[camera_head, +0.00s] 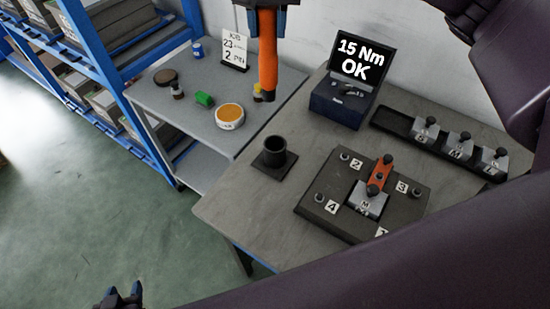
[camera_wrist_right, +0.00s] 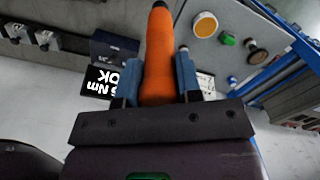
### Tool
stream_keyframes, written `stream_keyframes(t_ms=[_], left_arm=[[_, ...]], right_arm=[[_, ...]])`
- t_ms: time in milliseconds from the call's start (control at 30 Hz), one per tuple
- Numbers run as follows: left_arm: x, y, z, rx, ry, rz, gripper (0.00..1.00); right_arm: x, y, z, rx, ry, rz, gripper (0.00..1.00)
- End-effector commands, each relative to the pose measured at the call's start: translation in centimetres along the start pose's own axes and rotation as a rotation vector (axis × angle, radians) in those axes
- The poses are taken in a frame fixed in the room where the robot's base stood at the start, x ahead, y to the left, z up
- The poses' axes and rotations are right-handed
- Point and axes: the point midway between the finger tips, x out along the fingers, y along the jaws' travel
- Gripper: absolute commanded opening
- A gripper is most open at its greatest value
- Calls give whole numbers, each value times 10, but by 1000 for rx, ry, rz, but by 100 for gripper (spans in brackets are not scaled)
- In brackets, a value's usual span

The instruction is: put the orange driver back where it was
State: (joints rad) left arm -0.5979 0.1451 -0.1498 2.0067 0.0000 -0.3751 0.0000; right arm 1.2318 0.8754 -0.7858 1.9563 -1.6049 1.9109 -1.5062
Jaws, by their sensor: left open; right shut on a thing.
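The orange driver (camera_head: 267,55) hangs upright in the head view, its lower end in front of the grey side table. My right gripper (camera_head: 266,6) is shut on its upper part. In the right wrist view the driver (camera_wrist_right: 158,55) sits between the two blue-grey fingers, its dark tip pointing away. A black round cup (camera_head: 275,151) on a square base stands on the workbench, below and right of the driver; no tool stands in it. My left gripper (camera_head: 124,294) is open and empty at the bottom left, over the floor.
The workbench (camera_head: 225,200) holds a dark numbered fixture (camera_head: 320,205) with an orange clamp (camera_head: 381,172), a display reading "15 Nm OK" (camera_head: 360,60) and a black tray (camera_head: 390,122) of grey blocks.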

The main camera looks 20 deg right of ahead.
Motion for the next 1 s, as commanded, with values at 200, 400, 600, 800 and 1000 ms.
stream_keyframes(t_ms=[200, 400, 600, 800, 1000], left_arm=[[2, 0, -3, 1, 7, 1, 48], [3, 0, -1, 1, 3, 1, 48], [3, 0, 2, 1, -2, 1, 48], [2, 1, 8, -1, -12, 0, 48], [0, 1, 9, -3, -15, 0, 48]], right_arm=[[-14, 8, 16, 242, 3, 1, 0], [-14, 12, 20, 366, 3, 2, 0], [11, 13, 20, 390, -1, 5, 0], [54, 13, 20, 388, -2, 6, 0], [96, 13, 20, 387, -2, 5, 0]])
